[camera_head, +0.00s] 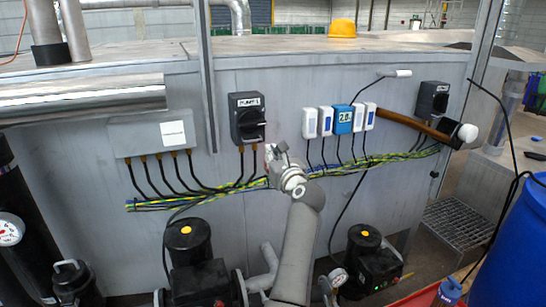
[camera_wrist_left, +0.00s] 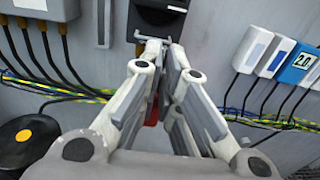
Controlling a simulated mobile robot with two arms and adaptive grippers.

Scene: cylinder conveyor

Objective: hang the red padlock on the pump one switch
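The pump one switch (camera_head: 247,117) is a dark box with a rotary handle and a "PUMP 1" label on the grey metal wall. Its lower part shows at the top of the left wrist view (camera_wrist_left: 160,14). My left gripper (camera_head: 274,156) is just below and right of the switch. In the left wrist view its fingers (camera_wrist_left: 165,58) are close together around the red padlock (camera_wrist_left: 152,112). Only a small red part shows between the fingers; most of the padlock is hidden. A thin grey metal piece at the fingertips looks like its shackle, just below the switch. My right gripper is not in view.
A grey junction box (camera_head: 152,135) is on the left, with cables below. White modules (camera_head: 310,122) and a blue display (camera_head: 343,119) are right of the gripper. A hammer (camera_head: 415,124) and a second dark switch (camera_head: 432,98) are farther right. Pumps (camera_head: 372,262) stand below.

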